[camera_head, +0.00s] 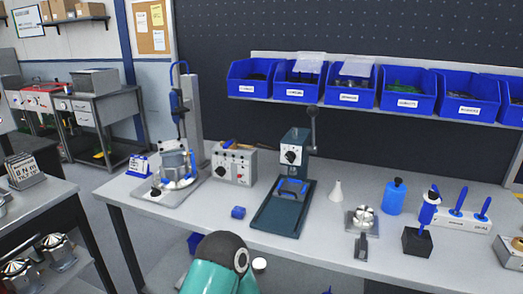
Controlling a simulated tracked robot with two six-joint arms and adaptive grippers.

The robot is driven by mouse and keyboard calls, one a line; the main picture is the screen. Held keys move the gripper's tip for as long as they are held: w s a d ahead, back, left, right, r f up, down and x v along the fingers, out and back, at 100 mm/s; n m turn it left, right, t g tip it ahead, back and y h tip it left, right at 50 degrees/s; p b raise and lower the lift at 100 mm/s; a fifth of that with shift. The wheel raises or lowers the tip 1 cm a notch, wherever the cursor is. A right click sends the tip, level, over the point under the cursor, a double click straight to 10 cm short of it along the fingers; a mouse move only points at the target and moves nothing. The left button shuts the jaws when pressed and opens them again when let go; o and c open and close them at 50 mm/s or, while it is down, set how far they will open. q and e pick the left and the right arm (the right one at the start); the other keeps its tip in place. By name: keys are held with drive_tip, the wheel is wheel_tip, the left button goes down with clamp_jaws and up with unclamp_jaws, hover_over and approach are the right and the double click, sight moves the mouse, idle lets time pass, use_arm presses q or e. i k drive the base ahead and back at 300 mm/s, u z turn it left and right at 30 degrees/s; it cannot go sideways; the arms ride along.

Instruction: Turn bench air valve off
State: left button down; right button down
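I cannot make out with certainty which part is the bench air valve. A grey control box (233,163) with dark knobs and small switches stands at the back left of the bench. A dark press (293,160) with a black knob on a white dial and an upright lever stands right of it. Neither gripper is in view; only a teal and dark-grey arm link of mine shows at the bottom centre.
A fixture with a blue toggle clamp (177,165) stands at the bench's left end. A white cone (335,191), a blue bottle (395,196) and blue-handled tools in a rack (464,222) stand at right. Blue bins (345,92) hang above. The bench front (215,200) has some free room.

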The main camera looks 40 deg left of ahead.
sight(229, 143)
drive_tip(key=u, duration=1.55)
drive_tip(key=i, duration=0.1)
drive_tip(key=z, duration=2.6)
drive_tip(key=k, duration=1.5)
drive_tip(key=u, duration=1.15)
drive_tip(key=i, duration=0.8)
drive_tip(key=u, duration=0.1)
